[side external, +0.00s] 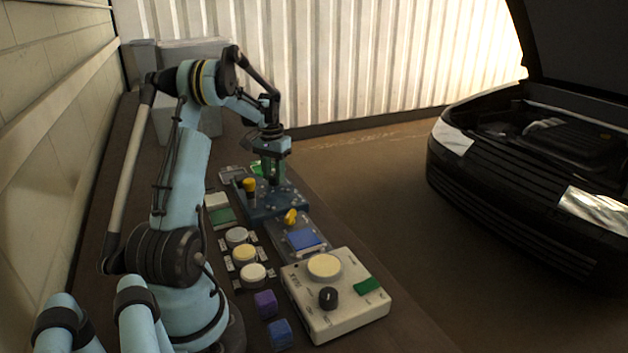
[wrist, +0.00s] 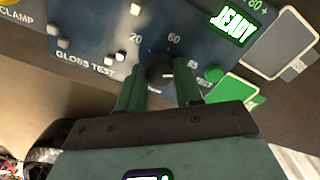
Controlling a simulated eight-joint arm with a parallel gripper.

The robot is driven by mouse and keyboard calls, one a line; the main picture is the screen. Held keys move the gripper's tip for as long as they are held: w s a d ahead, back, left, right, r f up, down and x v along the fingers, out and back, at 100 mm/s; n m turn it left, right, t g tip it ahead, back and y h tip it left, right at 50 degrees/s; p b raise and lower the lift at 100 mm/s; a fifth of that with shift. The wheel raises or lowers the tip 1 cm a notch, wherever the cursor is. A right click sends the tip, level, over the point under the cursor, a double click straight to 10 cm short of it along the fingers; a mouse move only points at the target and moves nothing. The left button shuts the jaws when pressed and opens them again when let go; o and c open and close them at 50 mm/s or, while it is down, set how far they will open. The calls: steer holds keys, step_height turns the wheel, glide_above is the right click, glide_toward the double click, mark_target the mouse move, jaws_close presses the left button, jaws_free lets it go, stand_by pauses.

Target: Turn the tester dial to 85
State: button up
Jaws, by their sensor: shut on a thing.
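The tester is a dark blue box (side external: 262,212) in the middle of the bench, marked GLOSS TEST in the wrist view (wrist: 110,35). Its black dial (wrist: 160,72) has 20, 60 and 85 printed around it. A short light mark on the dial seems to point right, towards 85, but its exact setting is hard to tell. My gripper (wrist: 159,88) is shut on the dial, with a green finger on each side. In the side external view my gripper (side external: 272,176) reaches down onto the tester and hides the dial. A lit green display (wrist: 236,27) is on the panel.
A yellow-topped knob (side external: 249,185) stands up at the tester's left. In front are a panel with a blue pad (side external: 304,240) and a cream box (side external: 335,310) with a black knob. Round pads (side external: 245,255) and purple and blue cubes (side external: 266,304) lie nearby. A car (side external: 530,180) stands right.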

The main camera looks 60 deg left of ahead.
mark_target(274, 176)
steer(key=o, duration=1)
steer(key=shift+o, duration=0.2)
steer(key=shift+r, duration=0.1)
step_height(274, 176, up, 12)
